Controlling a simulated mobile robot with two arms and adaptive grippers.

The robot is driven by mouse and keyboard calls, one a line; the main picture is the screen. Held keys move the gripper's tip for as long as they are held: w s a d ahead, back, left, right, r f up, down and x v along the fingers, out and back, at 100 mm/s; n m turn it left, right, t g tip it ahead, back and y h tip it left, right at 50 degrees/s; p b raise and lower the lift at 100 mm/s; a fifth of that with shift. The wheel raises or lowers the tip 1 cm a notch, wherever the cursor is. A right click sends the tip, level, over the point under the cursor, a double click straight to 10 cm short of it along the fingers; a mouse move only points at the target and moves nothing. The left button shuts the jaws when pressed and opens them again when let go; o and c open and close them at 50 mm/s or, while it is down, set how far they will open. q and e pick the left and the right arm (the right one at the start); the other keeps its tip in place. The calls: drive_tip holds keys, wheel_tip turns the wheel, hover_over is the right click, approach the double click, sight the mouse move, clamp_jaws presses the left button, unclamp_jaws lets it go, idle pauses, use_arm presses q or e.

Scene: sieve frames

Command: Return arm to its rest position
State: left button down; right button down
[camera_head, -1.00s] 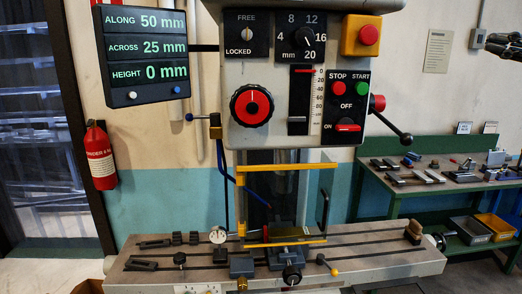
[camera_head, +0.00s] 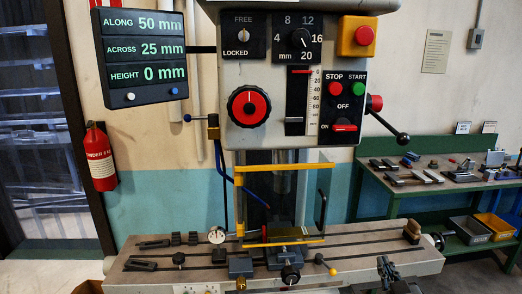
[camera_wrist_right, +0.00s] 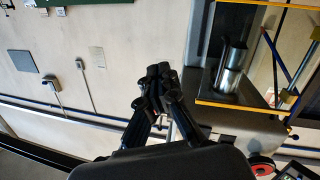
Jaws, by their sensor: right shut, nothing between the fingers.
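My right gripper (camera_head: 384,262) shows at the lower right of the head view, dark and pointing up, in front of the machine table's right part. In the right wrist view its fingers (camera_wrist_right: 157,80) are together with nothing between them. No object is held. Whether it touches the table cannot be told. The rest of the right arm is out of the head view. My left gripper is not in view.
The milling machine's long table (camera_head: 365,243) crosses the lower middle, with a yellow-framed guard (camera_head: 281,168) above it. A lever with a black knob (camera_head: 404,139) sticks out right. A green workbench (camera_head: 383,186) with tools stands behind at the right.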

drive_tip(key=s+a+f+g, duration=0.3)
drive_tip(key=s+f+g, duration=0.4)
drive_tip(key=s+f, duration=0.7)
drive_tip(key=s+a+f+g+y, duration=0.1)
drive_tip(key=s+a+f+g, duration=0.2)
drive_tip(key=s, duration=0.5)
drive_tip(key=s+a+f+g+y, duration=0.1)
drive_tip(key=s+a+f+g, duration=0.15)
drive_tip(key=s+f, duration=0.4)
drive_tip(key=s+f+g+b, duration=0.1)
drive_tip(key=s+f+b, duration=0.1)
drive_tip(key=f, duration=1.2)
drive_tip(key=s+f+g+b, duration=0.1)
drive_tip(key=s+f, duration=0.1)
drive_tip(key=f, duration=1.3)
drive_tip(key=s+d+f+g+b, duration=0.1)
drive_tip(key=s+d+f+b, duration=0.1)
drive_tip(key=s+f, duration=1.4)
drive_tip(key=shift+d+f, duration=0.6)
drive_tip(key=shift+d, duration=0.15)
